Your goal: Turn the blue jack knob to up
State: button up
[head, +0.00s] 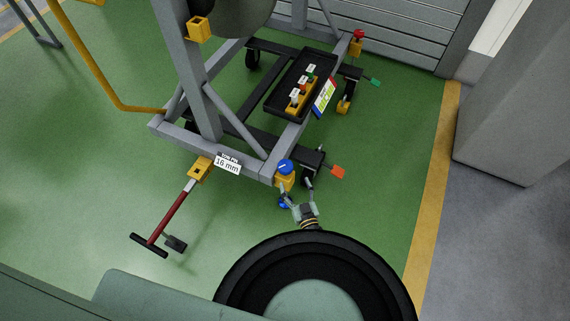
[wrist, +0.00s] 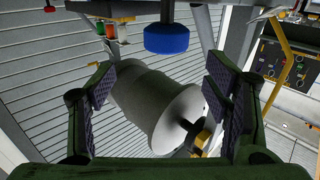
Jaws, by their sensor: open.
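A blue knob with a pale line on its top (head: 285,166) sits on a yellow jack body (head: 285,182) at the near corner of the grey stand. A second blue part (head: 284,204) shows lower down, beside my gripper. My gripper (head: 297,188) is open at this corner, close to the jack. In the wrist view a blue round part (wrist: 166,39) sits on a grey shaft, beyond and above the gap between my open fingers (wrist: 160,85). Nothing is between the pads. I cannot tell which blue part this is.
The grey stand (head: 185,140) carries a black tray (head: 272,103) with several coloured items. A red knob (head: 357,34) tops another jack. An orange tag (head: 338,172) is near my gripper. Green floor is clear at the right.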

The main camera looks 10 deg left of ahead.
aim_at(285, 164)
jog(key=b+x, duration=0.1)
jog(key=x, duration=0.2)
jog(key=b+x, duration=0.2)
jog(key=x, duration=0.1)
jog(key=b+x, duration=0.2)
jog(key=x, duration=0.1)
jog(key=shift+s+a+f, duration=0.1)
jog(key=shift+a+f, duration=0.2)
jog(key=shift+a, duration=0.2)
jog(key=shift+w+a+r+b, duration=0.15)
jog(key=shift+w+a+b, duration=0.15)
jog(key=shift+w, duration=0.15)
jog(key=shift+c, duration=0.5)
jog(key=shift+y, duration=0.3)
jog(key=c, duration=1.1)
